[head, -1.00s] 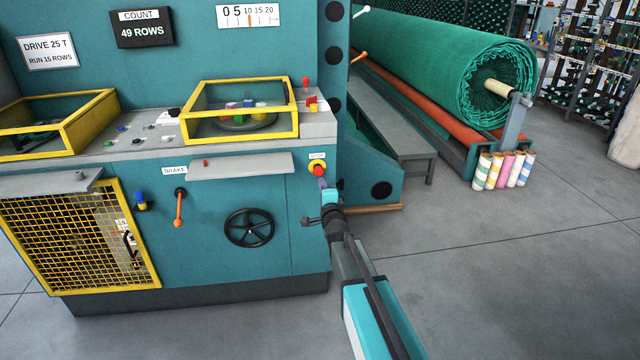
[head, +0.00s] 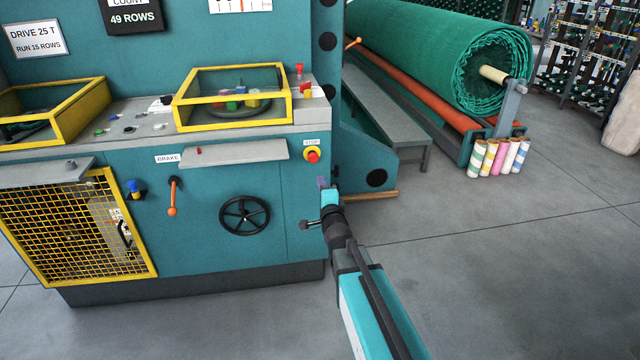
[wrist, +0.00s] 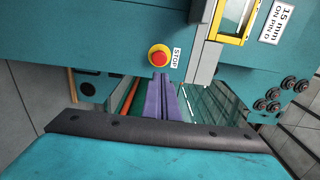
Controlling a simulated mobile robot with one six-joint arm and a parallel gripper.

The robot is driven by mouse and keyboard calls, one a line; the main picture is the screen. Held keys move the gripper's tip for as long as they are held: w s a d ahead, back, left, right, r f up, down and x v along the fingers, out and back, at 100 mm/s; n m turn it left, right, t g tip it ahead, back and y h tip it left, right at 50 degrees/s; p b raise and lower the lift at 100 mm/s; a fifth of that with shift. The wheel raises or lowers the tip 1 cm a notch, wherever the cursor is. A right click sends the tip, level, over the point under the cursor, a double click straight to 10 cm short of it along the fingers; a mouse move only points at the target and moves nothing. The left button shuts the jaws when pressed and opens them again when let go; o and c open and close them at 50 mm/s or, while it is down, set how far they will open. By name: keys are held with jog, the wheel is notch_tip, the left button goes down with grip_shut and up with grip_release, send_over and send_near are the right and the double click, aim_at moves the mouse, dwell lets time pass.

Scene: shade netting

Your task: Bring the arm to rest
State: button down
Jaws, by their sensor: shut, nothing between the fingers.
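My arm reaches up from the bottom of the head view, and my gripper (head: 321,183) ends it with purple fingers just below and right of the red STOP button (head: 312,156). The button sits on a yellow ring on the front of the teal machine (head: 285,220). In the wrist view the purple fingers (wrist: 161,98) lie together, shut and empty. Their tips point toward the STOP button (wrist: 159,57) and appear just short of it; a gap shows in the head view.
A yellow guard frame (head: 232,125), a black handwheel (head: 245,216) and an orange brake lever (head: 173,197) are on the machine. A grey bench (head: 390,120) and a green netting roll (head: 440,60) stand behind right. The floor (head: 500,270) at right is clear.

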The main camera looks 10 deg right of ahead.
dwell(0.4)
jog(key=s+f+n+g+p, duration=0.1)
jog(key=s+f+g, duration=0.2)
jog(key=s+f, duration=0.5)
jog(key=s+f+n+g+p, duration=0.1)
jog(key=s+f+g+p, duration=0.15)
jog(key=f, duration=1.05)
jog(key=s+f+n+g+p, duration=0.1)
jog(key=s+f+g, duration=0.2)
jog(key=s+f, duration=0.55)
jog(key=s+f+n+g+p, duration=0.1)
jog(key=s+f+n+g, duration=0.45)
jog(key=s+f, duration=0.9)
jog(key=s+r+n+g, duration=0.2)
jog(key=s+n+g, duration=0.7)
jog(key=s, duration=1.4)
jog(key=shift+d+r, duration=0.15)
jog(key=shift+d, duration=0.05)
jog(key=shift+n, duration=0.25)
